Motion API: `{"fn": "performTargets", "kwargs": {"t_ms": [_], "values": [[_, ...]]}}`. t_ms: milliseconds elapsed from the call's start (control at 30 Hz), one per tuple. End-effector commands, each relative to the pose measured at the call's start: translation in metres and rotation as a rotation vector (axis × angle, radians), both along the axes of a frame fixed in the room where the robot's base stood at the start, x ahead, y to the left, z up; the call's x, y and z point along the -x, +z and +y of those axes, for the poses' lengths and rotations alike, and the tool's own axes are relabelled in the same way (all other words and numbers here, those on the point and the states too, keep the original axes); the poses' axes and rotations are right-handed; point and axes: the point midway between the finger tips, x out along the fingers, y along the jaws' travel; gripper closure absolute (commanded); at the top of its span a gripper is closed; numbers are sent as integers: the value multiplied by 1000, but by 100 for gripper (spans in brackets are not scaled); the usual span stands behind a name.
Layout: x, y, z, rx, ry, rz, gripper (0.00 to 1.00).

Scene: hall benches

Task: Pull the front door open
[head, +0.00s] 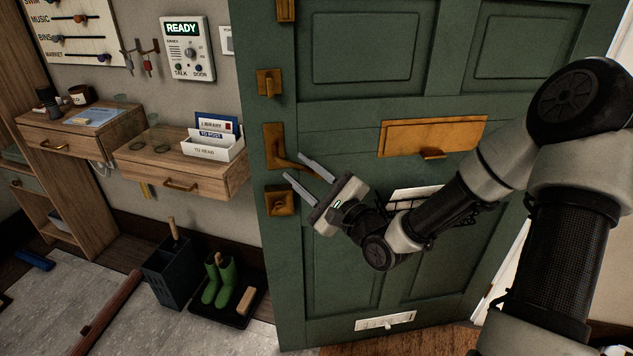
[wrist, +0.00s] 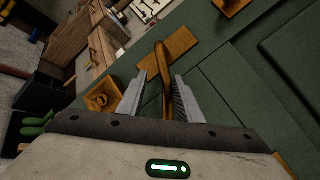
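The green front door (head: 345,130) fills the middle of the head view. Its brass lever handle (head: 290,163) sits on a brass plate (head: 273,138) near the door's left edge. My gripper (head: 294,167) is at the lever with its two fingers apart. In the wrist view the lever (wrist: 162,65) runs between the fingertips of my gripper (wrist: 160,77), with a gap showing on either side. I cannot tell whether the door stands slightly ajar.
A brass lock (head: 280,201) is below the handle and a brass mail flap (head: 432,137) to the right. Wall drawers (head: 180,172), a dark bin (head: 172,272) and green boots on a tray (head: 232,312) stand left of the door. A wooden pole (head: 108,312) lies on the floor.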

Motion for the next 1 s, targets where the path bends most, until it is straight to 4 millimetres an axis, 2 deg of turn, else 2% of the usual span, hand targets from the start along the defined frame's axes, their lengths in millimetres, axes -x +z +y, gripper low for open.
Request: {"fn": "performTargets", "kwargs": {"t_ms": [167, 533, 600, 833, 1000], "values": [[20, -3, -15, 0, -3, 6, 69], [94, -8, -68, -5, -7, 6, 69], [101, -4, -74, -7, -7, 6, 69], [126, -14, -92, -3, -7, 2, 69], [137, -17, -99, -2, -5, -1, 69]]}}
